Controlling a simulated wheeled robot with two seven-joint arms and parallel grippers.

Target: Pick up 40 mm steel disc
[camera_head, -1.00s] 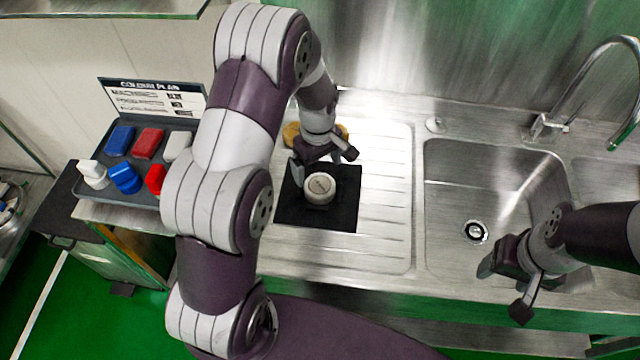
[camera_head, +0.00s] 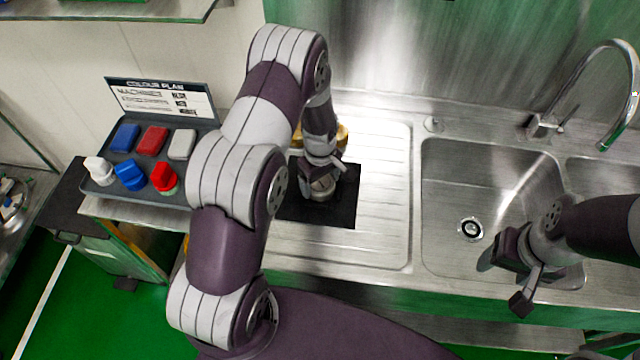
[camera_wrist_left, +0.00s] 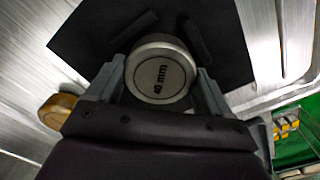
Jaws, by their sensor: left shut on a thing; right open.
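The 40 mm steel disc (camera_wrist_left: 160,74) shows in the left wrist view, a round silver piece marked "40 mm", over a black mat (camera_wrist_left: 215,35). My left gripper (camera_wrist_left: 163,80) is shut on it, one finger on each side. In the head view the steel disc (camera_head: 322,187) is partly hidden under my left gripper (camera_head: 322,178), above the black mat (camera_head: 340,211) on the drainboard. I cannot tell whether the disc still touches the mat. My right gripper (camera_head: 512,280) is open and empty over the front of the sink.
A brass disc (camera_wrist_left: 57,109) lies beside the mat; brass also shows behind my left gripper (camera_head: 342,134). The sink (camera_head: 450,190) and tap (camera_head: 610,95) are at right. A grey tray (camera_head: 145,195) at left holds coloured blocks and knobs below a "COLOUR PLAN" sign (camera_head: 160,99).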

